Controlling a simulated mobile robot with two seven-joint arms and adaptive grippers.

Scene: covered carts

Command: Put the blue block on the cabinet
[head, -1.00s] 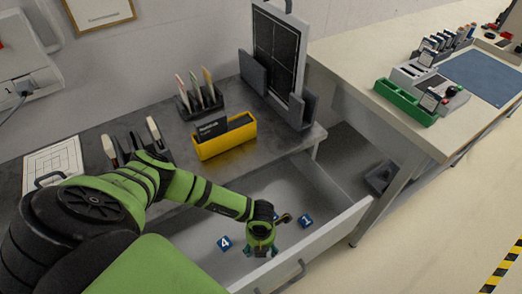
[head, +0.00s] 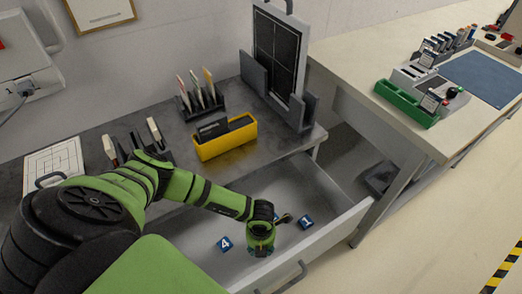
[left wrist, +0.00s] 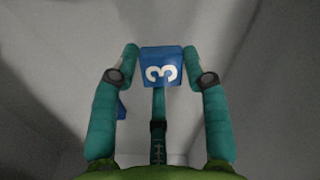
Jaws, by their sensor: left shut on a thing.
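In the left wrist view, a blue block with a white 3 (left wrist: 162,67) sits between the two fingertips of my left gripper (left wrist: 161,54), which touch its sides. In the head view my left gripper (head: 261,250) is low inside the open drawer (head: 335,226), and its block is mostly hidden beneath it. A blue block with a 4 (head: 226,244) lies on the drawer floor to its left. A blue block with a 1 (head: 306,222) lies to its right. The grey cabinet top (head: 95,178) is behind the drawer. My right gripper is not in view.
A yellow bin (head: 225,143), a card rack (head: 199,97) and a dark panel in a stand (head: 277,50) occupy the cabinet top. A small dark object (head: 284,218) lies beside my gripper. A pale workbench (head: 345,52) stands at the right.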

